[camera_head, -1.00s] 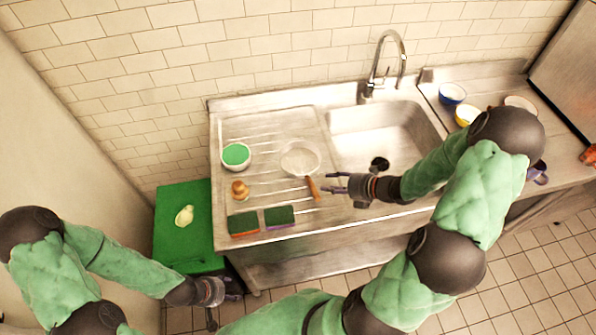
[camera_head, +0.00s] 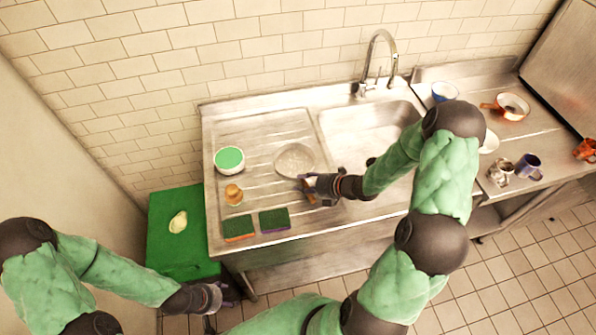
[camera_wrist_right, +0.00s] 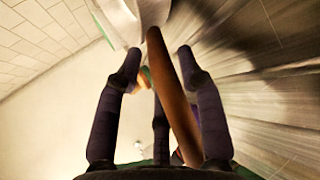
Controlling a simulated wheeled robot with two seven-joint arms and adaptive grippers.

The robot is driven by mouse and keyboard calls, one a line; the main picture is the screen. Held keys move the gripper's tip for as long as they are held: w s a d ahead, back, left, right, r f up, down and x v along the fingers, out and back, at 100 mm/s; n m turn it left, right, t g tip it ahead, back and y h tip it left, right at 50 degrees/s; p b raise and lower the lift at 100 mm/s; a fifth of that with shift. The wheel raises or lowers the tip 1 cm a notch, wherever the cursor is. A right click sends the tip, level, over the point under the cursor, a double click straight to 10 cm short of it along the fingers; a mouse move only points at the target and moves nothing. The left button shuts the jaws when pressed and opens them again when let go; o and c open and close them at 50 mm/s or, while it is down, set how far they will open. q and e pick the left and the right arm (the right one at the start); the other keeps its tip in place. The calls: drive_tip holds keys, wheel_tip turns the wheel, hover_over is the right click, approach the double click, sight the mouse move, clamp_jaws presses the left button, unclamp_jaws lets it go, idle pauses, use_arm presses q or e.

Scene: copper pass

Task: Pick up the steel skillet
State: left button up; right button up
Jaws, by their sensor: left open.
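The steel skillet (camera_head: 296,160) lies on the drainboard left of the sink, its brown handle towards the front right. My right gripper (camera_head: 308,187) is at the handle and covers much of it. In the right wrist view the handle (camera_wrist_right: 172,95) runs between the spread fingers of my right gripper (camera_wrist_right: 158,60), with gaps at the fingertips; the gripper looks open. The skillet's pan (camera_wrist_right: 122,22) shows only partly at the top there. My left gripper (camera_head: 222,303) is open and empty at the lower left, in front of the green stand, away from the skillet.
Beside the skillet are a green-filled bowl (camera_head: 229,160), a brown wooden object (camera_head: 233,194) and two sponges (camera_head: 239,227) (camera_head: 274,219). The sink (camera_head: 375,135) and tap (camera_head: 385,60) are to the right. Bowls, mugs (camera_head: 528,167) and another pan (camera_head: 511,106) stand on the right counter.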

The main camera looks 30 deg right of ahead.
clamp_jaws()
drive_tip(key=shift+w+r, duration=0.1)
drive_tip(key=shift+r, duration=0.05)
